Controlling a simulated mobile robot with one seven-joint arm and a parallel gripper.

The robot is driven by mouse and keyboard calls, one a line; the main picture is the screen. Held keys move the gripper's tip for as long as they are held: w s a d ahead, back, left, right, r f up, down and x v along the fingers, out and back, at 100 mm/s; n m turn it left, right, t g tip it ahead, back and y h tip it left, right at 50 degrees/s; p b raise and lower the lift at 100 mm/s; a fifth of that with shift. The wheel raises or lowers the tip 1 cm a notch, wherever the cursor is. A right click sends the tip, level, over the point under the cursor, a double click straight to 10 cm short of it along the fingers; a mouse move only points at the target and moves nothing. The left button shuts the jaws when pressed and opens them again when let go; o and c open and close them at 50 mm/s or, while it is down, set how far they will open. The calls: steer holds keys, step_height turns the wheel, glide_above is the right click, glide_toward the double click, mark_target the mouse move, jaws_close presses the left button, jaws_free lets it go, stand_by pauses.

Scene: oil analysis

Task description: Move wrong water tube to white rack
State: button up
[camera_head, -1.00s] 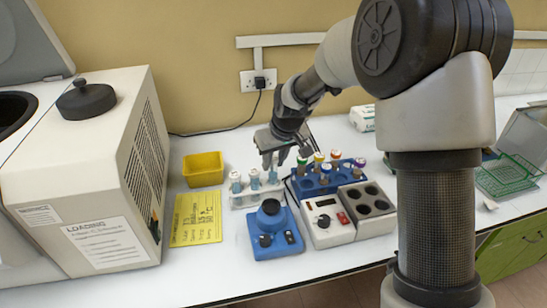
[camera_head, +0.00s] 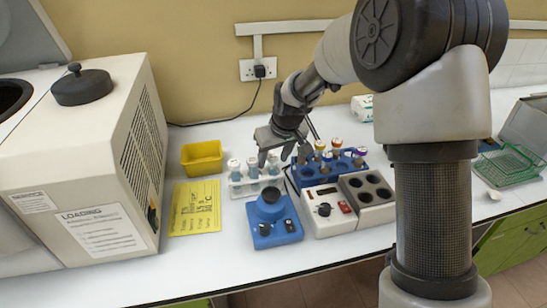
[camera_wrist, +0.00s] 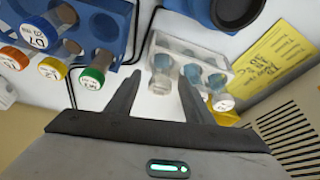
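The white rack (camera_head: 258,190) stands on the bench behind the blue mixer and holds tubes with bluish contents and pale caps (camera_head: 234,164). It also shows at the top of the wrist view (camera_wrist: 192,55). My gripper (camera_head: 276,160) is over the rack's right end. In the wrist view my gripper (camera_wrist: 160,80) has its two fingers apart, with a pale, clear tube (camera_wrist: 162,73) at the rack's near edge showing between the tips. I cannot tell whether they touch it. Which tube is the wrong water tube cannot be told from these frames.
A blue rack (camera_head: 308,179) with several coloured-cap tubes stands close to the right. The blue mixer (camera_head: 273,222) and a white heater box (camera_head: 324,217) are in front. A yellow tray (camera_head: 202,158), a yellow note (camera_head: 195,207) and a large centrifuge (camera_head: 90,150) are to the left.

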steer(key=p+v, duration=0.1)
steer(key=v, duration=1.6)
steer(key=s+d+r+m+t+h+p, duration=0.1)
steer(key=s+d+r+p, duration=0.1)
steer(key=s+d+r, duration=0.4)
steer(key=s+d+r+m+p, duration=0.2)
steer(key=s+d+r+p, duration=0.15)
steer(key=s, duration=0.45)
steer(key=s+d+r+m+h+p, duration=0.1)
steer(key=s+d, duration=0.3)
steer(key=s, duration=0.7)
steer(key=shift+s+d+m+t+p, duration=0.15)
steer(key=shift+s+m+t+p, duration=0.15)
steer(key=shift+m+p, duration=0.3)
steer(key=shift+r, duration=0.15)
